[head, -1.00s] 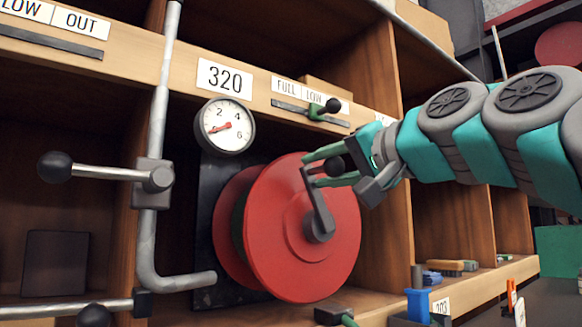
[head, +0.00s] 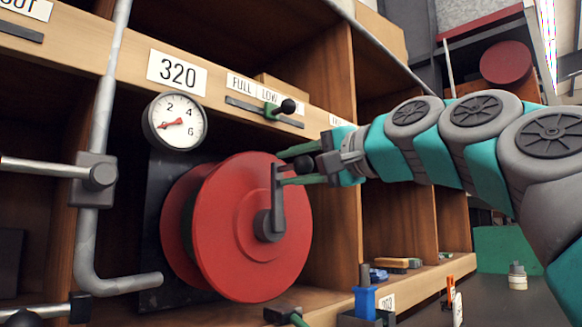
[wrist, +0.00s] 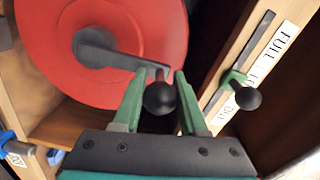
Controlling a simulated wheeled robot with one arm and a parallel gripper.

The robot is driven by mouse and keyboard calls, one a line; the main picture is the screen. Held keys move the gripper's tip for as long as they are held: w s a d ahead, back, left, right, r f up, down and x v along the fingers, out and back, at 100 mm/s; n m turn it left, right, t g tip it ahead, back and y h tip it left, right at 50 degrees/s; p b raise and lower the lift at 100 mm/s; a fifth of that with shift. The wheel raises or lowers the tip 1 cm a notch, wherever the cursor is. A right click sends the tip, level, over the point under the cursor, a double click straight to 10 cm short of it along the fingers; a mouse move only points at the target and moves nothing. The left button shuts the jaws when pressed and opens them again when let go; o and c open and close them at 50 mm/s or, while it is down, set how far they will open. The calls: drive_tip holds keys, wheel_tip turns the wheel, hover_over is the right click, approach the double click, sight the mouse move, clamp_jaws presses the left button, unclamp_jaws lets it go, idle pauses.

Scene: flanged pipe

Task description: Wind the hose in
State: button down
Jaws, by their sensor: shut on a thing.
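The red hose reel (head: 235,255) is mounted on a dark plate in the bay marked 320. Its grey crank arm (head: 277,195) points up from the hub, leaning slightly right. My gripper (head: 303,168) is shut on the black ball knob of the crank. In the wrist view the black knob (wrist: 159,98) sits between the green fingertips of my gripper (wrist: 158,85), with the crank arm (wrist: 110,56) running left to the hub. A little dark green shows between the reel's flanges. A green hose end (head: 298,319) with a grey block lies below the reel, cut by the frame edge.
A gauge (head: 174,121) is above the reel. A green slider lever with a black knob (head: 288,106) is on the rail close above my gripper. A grey pipe with a valve handle (head: 98,178) stands left. Small items, including a blue one (head: 365,300), sit on the lower right ledge.

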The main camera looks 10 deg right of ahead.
sight(312, 163)
drive_tip(key=c, duration=0.5)
unclamp_jaws()
drive_tip(key=shift+c, duration=0.2)
drive_tip(key=shift+s, duration=0.1)
drive_tip(key=v, duration=0.7)
drive_tip(key=shift+s+d+b, duration=0.25)
drive_tip(key=shift+s+b, duration=0.05)
drive_tip(key=shift+b, duration=0.05)
